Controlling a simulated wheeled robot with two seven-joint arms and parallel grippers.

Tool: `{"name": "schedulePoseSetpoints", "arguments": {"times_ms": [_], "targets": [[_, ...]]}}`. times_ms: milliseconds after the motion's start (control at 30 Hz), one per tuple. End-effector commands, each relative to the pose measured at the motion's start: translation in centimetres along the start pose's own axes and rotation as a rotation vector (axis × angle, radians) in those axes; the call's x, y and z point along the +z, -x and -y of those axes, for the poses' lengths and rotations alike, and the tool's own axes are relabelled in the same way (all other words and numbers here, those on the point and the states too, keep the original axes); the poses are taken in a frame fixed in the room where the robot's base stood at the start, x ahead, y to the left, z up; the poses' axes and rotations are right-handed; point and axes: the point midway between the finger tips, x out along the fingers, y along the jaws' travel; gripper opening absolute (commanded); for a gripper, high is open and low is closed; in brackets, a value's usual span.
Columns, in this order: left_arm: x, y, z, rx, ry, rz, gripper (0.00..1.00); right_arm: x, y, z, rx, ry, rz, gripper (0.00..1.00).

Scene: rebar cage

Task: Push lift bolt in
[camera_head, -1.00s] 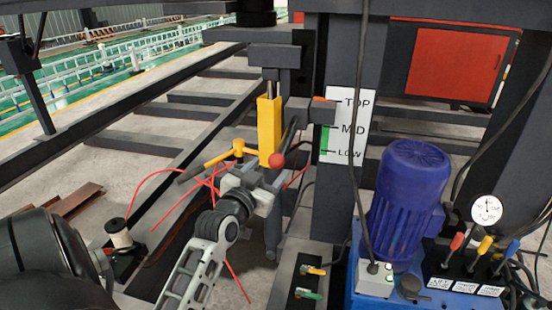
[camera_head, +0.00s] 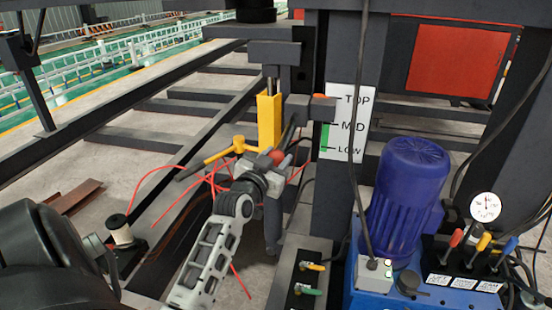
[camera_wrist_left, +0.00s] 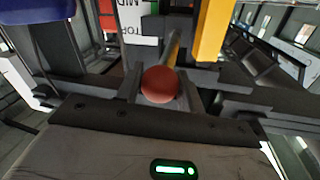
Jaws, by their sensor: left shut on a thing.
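A red ball knob (camera_head: 277,157) sits at the end of a dark rod beside a yellow upright post (camera_head: 269,122). It looks like the handle of the lift bolt, though the frames do not name it. My left gripper (camera_head: 268,168) is at the knob, partly hiding it. In the left wrist view the red ball (camera_wrist_left: 158,85) sits between the finger tips, with the rod running up behind it toward the post. My left gripper is shut on the ball. The rod's far end is hidden. My right gripper is not in view.
A white TOP/MID/LOW scale (camera_head: 345,122) is on the column to the right. A blue motor (camera_head: 405,195) and control levers (camera_head: 480,250) stand at the lower right.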

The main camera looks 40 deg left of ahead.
Motion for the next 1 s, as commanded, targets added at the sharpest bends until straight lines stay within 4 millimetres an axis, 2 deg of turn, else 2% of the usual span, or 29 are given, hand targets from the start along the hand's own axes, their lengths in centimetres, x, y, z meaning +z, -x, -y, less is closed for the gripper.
{"name": "schedulePoseSetpoints", "arguments": {"times_ms": [200,300,600,633,700,1000], "targets": [[0.2,-3.5,0.6,0.002,-0.002,-0.005,0.00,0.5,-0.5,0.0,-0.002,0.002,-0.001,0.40],[0.2,-4.6,0.8,0.001,-0.001,-0.003,0.00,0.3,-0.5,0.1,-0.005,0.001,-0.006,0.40],[-0.1,-4.8,1.0,-0.001,0.000,-0.004,0.00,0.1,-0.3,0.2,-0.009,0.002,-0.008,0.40],[-0.1,-4.8,1.0,-0.001,-0.001,-0.005,0.43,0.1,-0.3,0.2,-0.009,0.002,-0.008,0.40],[-0.1,-4.8,1.0,-0.002,-0.001,-0.005,0.57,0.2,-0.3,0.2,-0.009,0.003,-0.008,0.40],[0.1,-4.6,0.9,0.000,0.000,-0.001,0.57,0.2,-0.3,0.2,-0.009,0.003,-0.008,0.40]]}}
